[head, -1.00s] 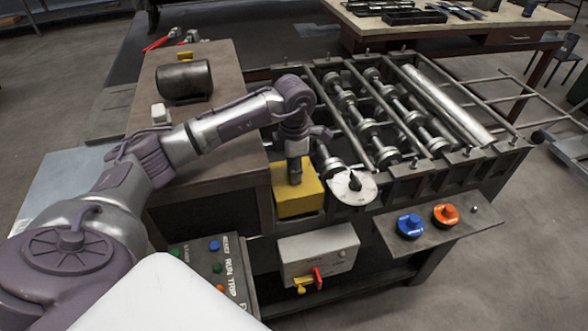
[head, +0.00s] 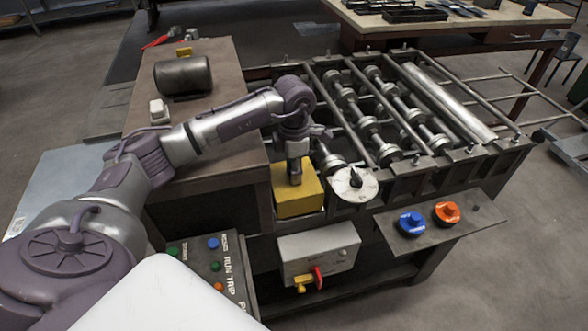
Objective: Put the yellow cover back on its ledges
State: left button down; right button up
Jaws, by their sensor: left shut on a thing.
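The yellow cover (head: 298,196) is a box-like block at the near left end of the roller machine, beside the round white disc (head: 355,184). My left gripper (head: 295,178) points down onto the top of the cover and is shut on it; its fingertips are partly hidden. The cover looks about level, at the machine's edge. I cannot tell whether it rests on its ledges, which are hidden beneath and behind it. My right gripper is not in view.
The roller machine (head: 391,163) has bars and shafts right of the cover. A grey switch box (head: 320,252) with red and yellow handles is below it. A shelf holds a blue knob (head: 411,223) and an orange knob (head: 446,212). A motor (head: 184,76) sits on the cabinet at left.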

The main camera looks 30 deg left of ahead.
pick_arm(q)
jog(key=shift+c, duration=1.8)
grip_release()
jog(key=shift+r, duration=0.15)
jog(key=shift+r+p, duration=2.6)
jog(key=shift+r, duration=1.85)
jog(key=shift+f, duration=0.1)
